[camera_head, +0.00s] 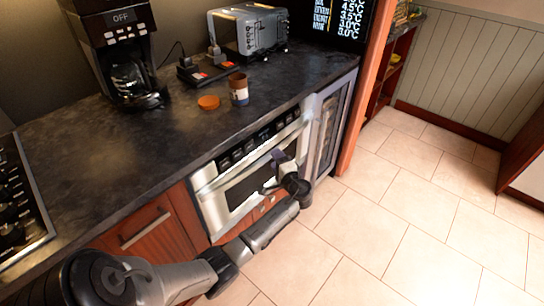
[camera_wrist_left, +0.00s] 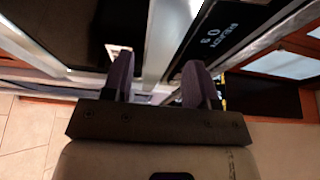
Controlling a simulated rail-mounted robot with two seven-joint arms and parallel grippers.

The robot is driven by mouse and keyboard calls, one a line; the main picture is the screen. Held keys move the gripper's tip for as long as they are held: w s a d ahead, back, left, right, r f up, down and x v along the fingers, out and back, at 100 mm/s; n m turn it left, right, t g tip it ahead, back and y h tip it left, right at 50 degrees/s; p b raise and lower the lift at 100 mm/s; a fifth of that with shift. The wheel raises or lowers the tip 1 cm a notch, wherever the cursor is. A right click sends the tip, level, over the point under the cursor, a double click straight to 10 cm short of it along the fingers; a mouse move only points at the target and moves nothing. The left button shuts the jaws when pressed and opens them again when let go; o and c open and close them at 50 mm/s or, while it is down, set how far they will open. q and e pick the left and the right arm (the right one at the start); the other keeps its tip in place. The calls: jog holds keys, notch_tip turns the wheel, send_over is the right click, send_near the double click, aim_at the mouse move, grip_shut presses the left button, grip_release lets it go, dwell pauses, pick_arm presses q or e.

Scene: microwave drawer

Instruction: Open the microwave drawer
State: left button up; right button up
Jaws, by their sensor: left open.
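The microwave drawer (camera_head: 231,195) is a steel-framed unit with a dark window, built into the cabinet under the counter. It looks shut. A long silver bar (camera_head: 222,180) runs across its upper front, under a dark control strip (camera_head: 236,151). My left gripper (camera_head: 275,168) is at the right half of the drawer front, close to it. In the left wrist view, my two dark fingers (camera_wrist_left: 158,80) are apart, with a silver bar (camera_wrist_left: 155,45) running between or just beyond them; I cannot tell if they touch it. My right gripper is not in view.
A coffee maker (camera_head: 122,55), a toaster (camera_head: 248,30), a brown jar (camera_head: 238,88) and an orange lid (camera_head: 208,102) stand on the dark counter (camera_head: 150,150). A glass-fronted cooler (camera_head: 328,125) is right of the drawer. The tiled floor (camera_head: 390,220) in front is clear.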

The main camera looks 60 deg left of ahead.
pick_arm(q)
jog(key=shift+w+a+b, duration=0.15)
jog(key=shift+a+b, duration=0.3)
jog(key=shift+a, duration=1.6)
grip_shut()
